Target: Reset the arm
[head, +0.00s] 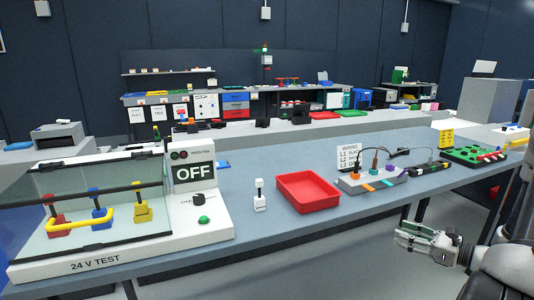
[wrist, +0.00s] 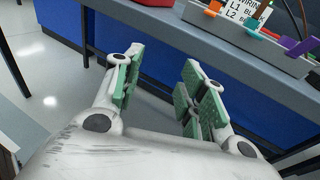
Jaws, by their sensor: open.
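My gripper (head: 418,236) is at the right of the head view, in front of the bench and lower than its top, over the floor. In the wrist view my gripper (wrist: 158,88) shows two fingers with green pads, spread apart with nothing between them. My arm runs off at the right edge of the head view.
The grey bench (head: 330,207) carries a 24 V test box (head: 120,245) reading OFF, a red tray (head: 307,190), a wiring block (head: 370,180) and a green board (head: 473,155). The bench edge (wrist: 250,70) and blue panel (wrist: 150,55) lie ahead of the fingers.

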